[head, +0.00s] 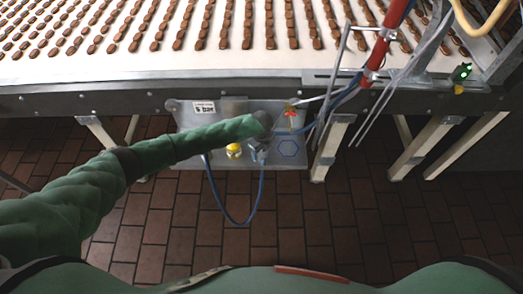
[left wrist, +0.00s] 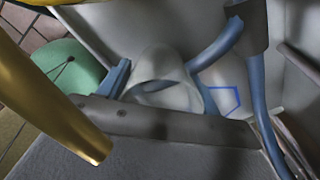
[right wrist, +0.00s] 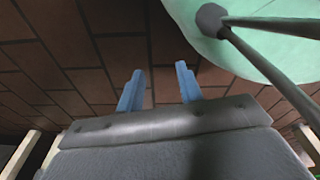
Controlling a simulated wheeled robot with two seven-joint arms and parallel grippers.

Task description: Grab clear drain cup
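A greyish, see-through cup-like part (left wrist: 162,82), which looks like the drain cup, sits between the two blue fingers of my left gripper (left wrist: 163,86) in the left wrist view. The fingers are spread, one on each side of it; I cannot tell whether they touch it. In the head view my left gripper (head: 258,150) is in front of the grey panel (head: 220,160) under the conveyor, and it hides most of the cup. My right gripper (right wrist: 160,88) is open and empty above the brown tiled floor in the right wrist view.
A blue hose (head: 230,222) hangs in a loop below the panel, and blue tubing (left wrist: 222,42) passes close to the cup. A yellow part (head: 234,150) is left of my gripper. The conveyor (head: 110,73) with rows of brown biscuits is above; its legs (head: 330,150) stand beside.

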